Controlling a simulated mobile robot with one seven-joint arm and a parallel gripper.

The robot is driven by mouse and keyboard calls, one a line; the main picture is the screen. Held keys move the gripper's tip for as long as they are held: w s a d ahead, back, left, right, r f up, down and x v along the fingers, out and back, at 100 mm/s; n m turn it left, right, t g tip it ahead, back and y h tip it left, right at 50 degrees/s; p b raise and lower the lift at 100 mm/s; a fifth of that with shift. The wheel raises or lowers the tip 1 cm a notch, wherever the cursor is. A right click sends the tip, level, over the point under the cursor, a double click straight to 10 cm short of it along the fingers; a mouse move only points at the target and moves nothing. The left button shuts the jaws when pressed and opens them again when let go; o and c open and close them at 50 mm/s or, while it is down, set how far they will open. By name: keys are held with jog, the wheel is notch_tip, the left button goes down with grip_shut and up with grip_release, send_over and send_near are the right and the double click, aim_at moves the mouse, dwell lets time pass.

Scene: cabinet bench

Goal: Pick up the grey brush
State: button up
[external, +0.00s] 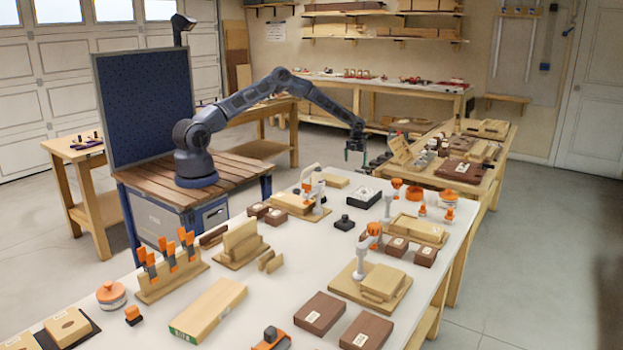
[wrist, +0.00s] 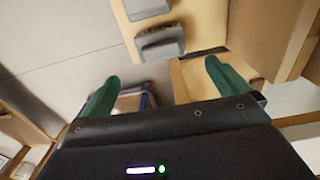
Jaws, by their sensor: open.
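My gripper (external: 355,153) hangs in the air at the end of my outstretched arm, near the far end of the white-topped bench and left of the wooden side bench. In the wrist view its two green fingers (wrist: 162,72) are spread apart, with nothing held between them. Two grey blocky things, one at the top edge (wrist: 146,8) and one lower (wrist: 160,42), sit on a pale wooden surface beyond the fingertips. I cannot tell whether either is the grey brush. I cannot make out the brush for certain in the external view.
The white bench top (external: 258,290) is crowded with wooden blocks, dark boxes and orange-capped things. The wooden side bench (external: 480,190) also holds many items, with a leaning wooden piece (external: 400,149) near my gripper. Clear floor (external: 550,250) lies to the right.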

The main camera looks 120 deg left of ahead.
notch_tip(320, 180, down, 11)
jog(key=shift+r, duration=0.15)
dwell(0.5)
jog(key=shift+c, duration=0.4)
